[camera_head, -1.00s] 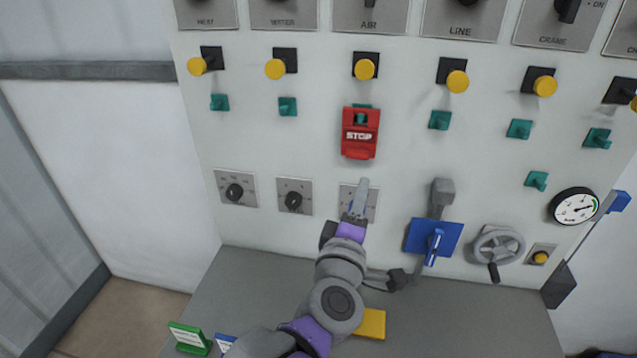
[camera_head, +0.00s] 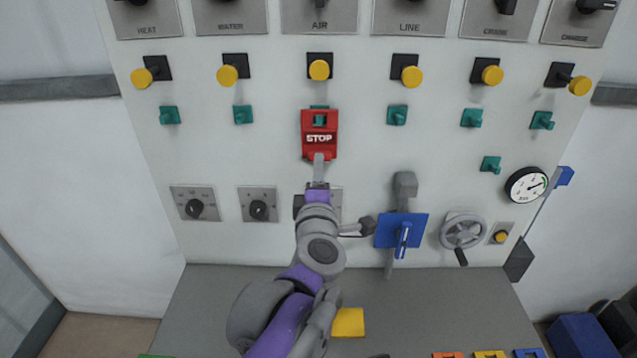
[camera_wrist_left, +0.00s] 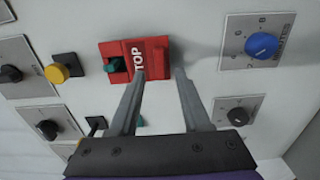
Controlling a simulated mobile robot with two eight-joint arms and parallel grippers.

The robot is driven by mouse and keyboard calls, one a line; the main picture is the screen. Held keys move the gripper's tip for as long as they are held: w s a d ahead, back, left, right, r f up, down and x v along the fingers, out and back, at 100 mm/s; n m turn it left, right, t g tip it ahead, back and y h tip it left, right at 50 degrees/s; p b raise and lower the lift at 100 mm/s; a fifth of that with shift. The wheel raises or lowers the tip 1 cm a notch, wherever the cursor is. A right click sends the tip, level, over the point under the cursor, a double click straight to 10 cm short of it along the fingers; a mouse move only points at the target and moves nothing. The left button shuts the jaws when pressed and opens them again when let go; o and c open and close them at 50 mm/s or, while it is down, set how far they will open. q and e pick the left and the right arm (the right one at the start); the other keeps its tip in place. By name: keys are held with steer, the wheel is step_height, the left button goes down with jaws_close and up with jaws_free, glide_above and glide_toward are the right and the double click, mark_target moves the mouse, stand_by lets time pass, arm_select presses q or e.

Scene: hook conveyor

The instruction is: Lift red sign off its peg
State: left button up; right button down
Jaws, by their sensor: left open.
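The red sign (camera_head: 319,146) with white STOP lettering hangs on a teal peg (camera_head: 319,120) on the upright panel, below a yellow knob. In the left wrist view the red sign (camera_wrist_left: 152,50) appears turned sideways, with the teal peg (camera_wrist_left: 117,64) showing through its opening. My left gripper (camera_head: 318,158) is open and empty at the sign's lower edge. In the left wrist view its fingers (camera_wrist_left: 159,73) point at the sign's lower end, one overlapping it and one just past its edge. I cannot tell whether they touch it. My right gripper is not in view.
Several bare teal pegs (camera_head: 397,115) and yellow knobs (camera_head: 411,76) stick out around the sign. A blue plate (camera_head: 386,233) hangs lower right, beside a handwheel (camera_head: 463,232) and a gauge (camera_head: 526,185). A yellow block (camera_head: 348,322) lies on the grey ledge (camera_head: 430,310).

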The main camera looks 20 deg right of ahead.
mark_target(320, 148)
arm_select(q)
steer(key=shift+x, duration=2.85)
jaws_close()
steer(key=shift+r+p, duration=0.15)
steer(key=shift+p, duration=0.15)
steer(key=shift+r, duration=0.45)
steer(key=shift+s, duration=0.2)
steer(key=shift+v, duration=2.35)
steer(key=shift+s+a, duration=0.1)
